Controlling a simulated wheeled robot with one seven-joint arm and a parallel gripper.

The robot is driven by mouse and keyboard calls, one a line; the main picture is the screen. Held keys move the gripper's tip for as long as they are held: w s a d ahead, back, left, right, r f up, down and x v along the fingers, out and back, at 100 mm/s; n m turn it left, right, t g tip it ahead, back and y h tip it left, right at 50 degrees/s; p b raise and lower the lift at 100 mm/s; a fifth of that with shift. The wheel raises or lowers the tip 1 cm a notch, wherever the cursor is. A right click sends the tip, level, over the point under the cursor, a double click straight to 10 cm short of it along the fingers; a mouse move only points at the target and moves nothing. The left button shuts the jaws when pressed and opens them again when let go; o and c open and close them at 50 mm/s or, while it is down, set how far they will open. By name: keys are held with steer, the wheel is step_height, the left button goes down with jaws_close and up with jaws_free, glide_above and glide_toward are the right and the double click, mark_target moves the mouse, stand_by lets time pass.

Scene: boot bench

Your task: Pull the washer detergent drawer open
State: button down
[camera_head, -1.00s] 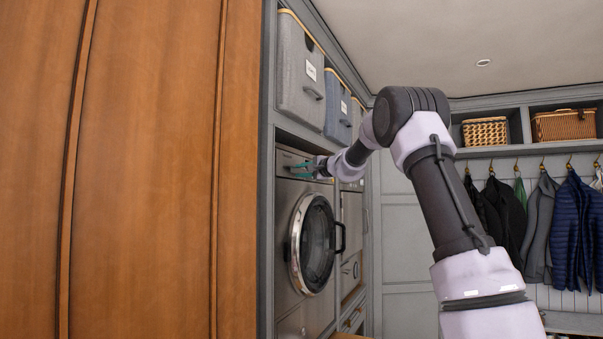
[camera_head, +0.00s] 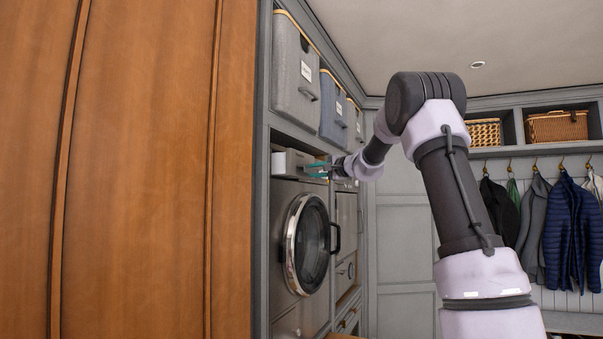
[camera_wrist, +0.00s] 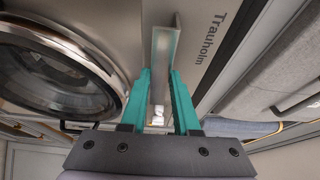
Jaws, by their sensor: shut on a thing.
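The washer (camera_head: 285,240) is a grey front-loader with a round, chrome-rimmed door, standing in the cabinet wall left of my arm. Its detergent drawer (camera_head: 296,160) is at the upper left of the machine and stands out from the front, with a pale side showing. My gripper (camera_head: 318,170) is at the drawer's front. In the wrist view, its teal fingers (camera_wrist: 160,75) lie on either side of a grey upright handle piece (camera_wrist: 164,48) and are shut on it. The inside of the drawer is hidden.
A tall wooden panel (camera_head: 130,170) fills the left side. Grey fabric bins (camera_head: 296,72) sit on the shelf above the washer. Coats (camera_head: 568,230) hang on hooks at the right, with wicker baskets (camera_head: 558,126) above.

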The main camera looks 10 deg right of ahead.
steer(key=s+d, duration=0.5)
steer(key=d, duration=0.1)
steer(key=shift+d+f, duration=0.4)
steer(key=c, duration=0.7)
jaws_free()
steer(key=shift+r, duration=0.15)
steer(key=v, duration=1)
steer(key=shift+s+d, duration=0.2)
steer(key=shift+s, duration=0.15)
